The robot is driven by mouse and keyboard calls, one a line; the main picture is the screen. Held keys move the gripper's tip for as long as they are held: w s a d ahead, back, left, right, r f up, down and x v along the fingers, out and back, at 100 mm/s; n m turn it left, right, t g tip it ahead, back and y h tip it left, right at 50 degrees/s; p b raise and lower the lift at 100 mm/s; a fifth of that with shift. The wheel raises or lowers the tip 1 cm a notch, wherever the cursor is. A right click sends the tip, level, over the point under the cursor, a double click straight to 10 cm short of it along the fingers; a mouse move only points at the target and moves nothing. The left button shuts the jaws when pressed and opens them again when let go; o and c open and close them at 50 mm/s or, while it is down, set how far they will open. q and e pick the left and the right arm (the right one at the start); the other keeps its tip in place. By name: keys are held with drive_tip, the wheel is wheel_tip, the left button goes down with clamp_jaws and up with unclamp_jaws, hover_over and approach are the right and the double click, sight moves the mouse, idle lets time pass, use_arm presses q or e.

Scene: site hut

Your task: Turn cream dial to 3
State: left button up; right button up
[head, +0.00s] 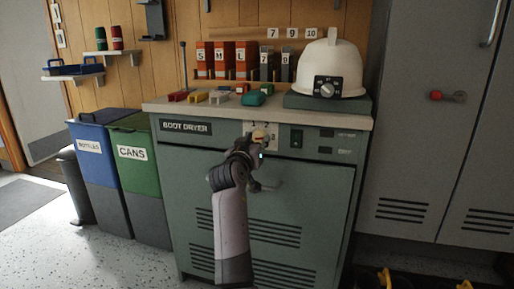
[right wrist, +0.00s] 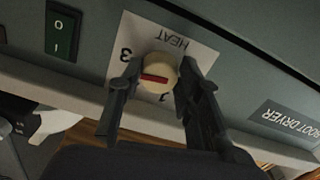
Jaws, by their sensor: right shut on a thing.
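The cream dial (head: 260,134) is on the front panel of the green boot dryer (head: 185,142), on a white label plate. In the right wrist view the dial (right wrist: 158,66) has a red mark, and its white plate (right wrist: 190,45) appears upside down with HEAT, a 3 at the left and a 1 below. My right gripper (head: 257,145) reaches up to the dial. In the right wrist view its fingers (right wrist: 156,80) are shut on the dial, one on each side. My left gripper is not in view.
A dark rocker switch (head: 297,138) is right of the dial. A handle (head: 265,186) sits below on the dryer door. The worktop above holds small coloured pieces and a white helmet (head: 330,65) with a black dial. Blue and green bins (head: 135,175) stand left, grey lockers (head: 415,140) right.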

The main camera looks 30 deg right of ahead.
drive_tip(key=shift+f+m+b, duration=0.2)
drive_tip(key=shift+m+b, duration=0.2)
drive_tip(key=shift+m, duration=0.5)
drive_tip(key=o, duration=1.1)
drive_tip(key=shift+r, duration=0.15)
